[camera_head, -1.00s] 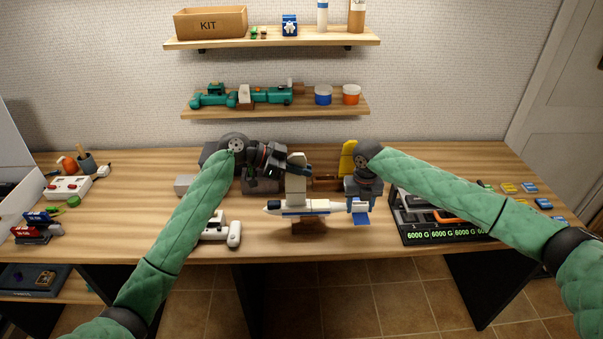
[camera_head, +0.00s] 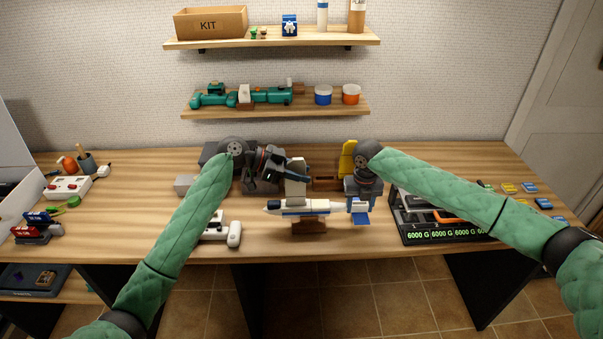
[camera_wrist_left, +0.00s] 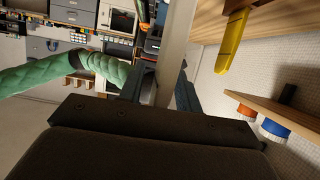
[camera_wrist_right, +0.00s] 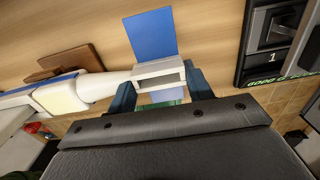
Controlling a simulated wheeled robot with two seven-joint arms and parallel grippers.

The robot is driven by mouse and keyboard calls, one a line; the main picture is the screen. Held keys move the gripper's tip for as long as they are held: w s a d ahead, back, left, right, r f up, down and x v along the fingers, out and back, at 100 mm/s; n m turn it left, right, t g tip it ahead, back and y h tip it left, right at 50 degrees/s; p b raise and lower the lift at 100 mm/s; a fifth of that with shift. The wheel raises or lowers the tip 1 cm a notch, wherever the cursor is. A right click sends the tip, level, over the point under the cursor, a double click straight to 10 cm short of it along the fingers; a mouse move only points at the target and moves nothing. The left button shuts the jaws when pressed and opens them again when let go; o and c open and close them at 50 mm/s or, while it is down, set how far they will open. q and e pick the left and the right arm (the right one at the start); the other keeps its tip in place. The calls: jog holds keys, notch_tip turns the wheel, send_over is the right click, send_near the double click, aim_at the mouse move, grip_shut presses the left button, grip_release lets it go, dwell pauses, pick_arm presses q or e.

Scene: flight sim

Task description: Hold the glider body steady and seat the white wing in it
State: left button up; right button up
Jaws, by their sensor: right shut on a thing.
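The white glider body (camera_head: 318,206), with blue trim, lies level on a brown block (camera_head: 309,226) near the table's front. My right gripper (camera_head: 359,203) is shut on its tail; the right wrist view shows the tail (camera_wrist_right: 158,72) between the fingers, with a blue tail panel (camera_wrist_right: 151,34). The white wing (camera_head: 296,187) stands upright at the middle of the body, its lower end at the body's top; how deep it sits I cannot tell. My left gripper (camera_head: 296,172) is open, its fingers around the upper wing, which also shows in the left wrist view (camera_wrist_left: 178,40).
A black case with a 6000 G display (camera_head: 440,236) stands close to the right of the tail. A white part (camera_head: 233,233) lies left of the nose. A yellow piece (camera_head: 347,158) stands behind my right gripper. The table's front edge is close to the body.

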pick_arm(q)
jog(key=v, duration=1.1)
jog(key=shift+a+r, duration=0.15)
jog(key=shift+s, duration=0.1)
pick_arm(e)
jog(key=o, duration=1.1)
jog(key=shift+r, duration=0.15)
